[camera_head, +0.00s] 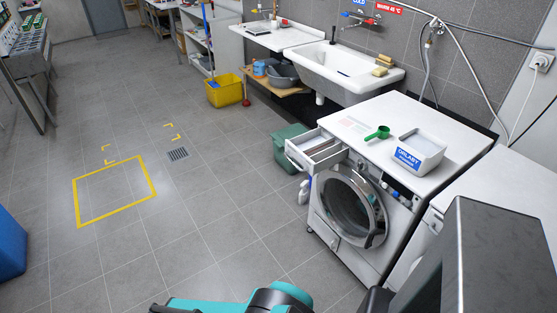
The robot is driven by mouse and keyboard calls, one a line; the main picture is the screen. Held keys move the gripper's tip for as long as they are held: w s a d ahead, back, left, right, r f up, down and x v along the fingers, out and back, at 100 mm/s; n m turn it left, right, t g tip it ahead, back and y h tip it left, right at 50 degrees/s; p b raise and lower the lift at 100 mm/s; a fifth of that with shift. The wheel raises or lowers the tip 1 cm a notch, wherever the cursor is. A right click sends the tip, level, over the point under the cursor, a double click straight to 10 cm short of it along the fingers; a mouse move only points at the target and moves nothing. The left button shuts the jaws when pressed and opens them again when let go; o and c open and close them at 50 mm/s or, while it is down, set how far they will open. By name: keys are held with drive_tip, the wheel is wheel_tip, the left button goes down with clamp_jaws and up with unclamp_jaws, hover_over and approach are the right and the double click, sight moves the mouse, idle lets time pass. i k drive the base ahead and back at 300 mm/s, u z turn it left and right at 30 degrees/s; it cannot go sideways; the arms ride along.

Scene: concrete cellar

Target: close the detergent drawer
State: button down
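The detergent drawer (316,150) is pulled out from the upper left of the washing machine's front. It is a white tray with compartments, and its inside looks grey. The washing machine (324,229) is white, with a round door (352,207) of dark glass in a silver ring. Whether that door is fully shut is hard to tell. My teal and dark arm shows at the bottom edge, below and left of the machine and apart from the drawer. My gripper cannot be made out.
A green scoop (378,133) and a white detergent box (415,152) stand on the machine top. A green bin (289,146) and a white bottle (303,192) are beside the machine. A sink (340,72) stands behind. The tiled floor to the left is open.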

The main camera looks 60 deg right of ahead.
sight(316, 151)
drive_tip(key=i, duration=0.95)
drive_tip(key=z, duration=0.05)
